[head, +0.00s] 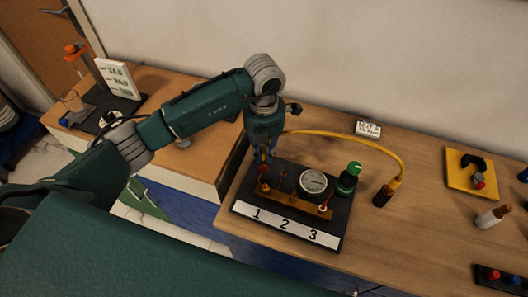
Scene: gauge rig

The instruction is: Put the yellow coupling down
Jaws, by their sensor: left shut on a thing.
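My left gripper (264,158) comes down over the left end of the gauge board, above the number 1. It is shut on the yellow coupling, which is small here and mostly hidden by the fingers. A yellow hose (345,137) runs from behind the gripper in an arc to the right and ends in a yellow and black fitting (386,191) on the table. The dark board (342,207) carries an orange-brown manifold (299,205), a round white gauge (313,181) and a label strip with 1, 2, 3. I cannot tell whether the coupling touches the manifold. My right gripper is out of view.
A white label block (368,129), a yellow plate (473,172) and a white-bodied part (492,216) lie further right. Bare table lies between. A stand with a display (118,78) is at the left.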

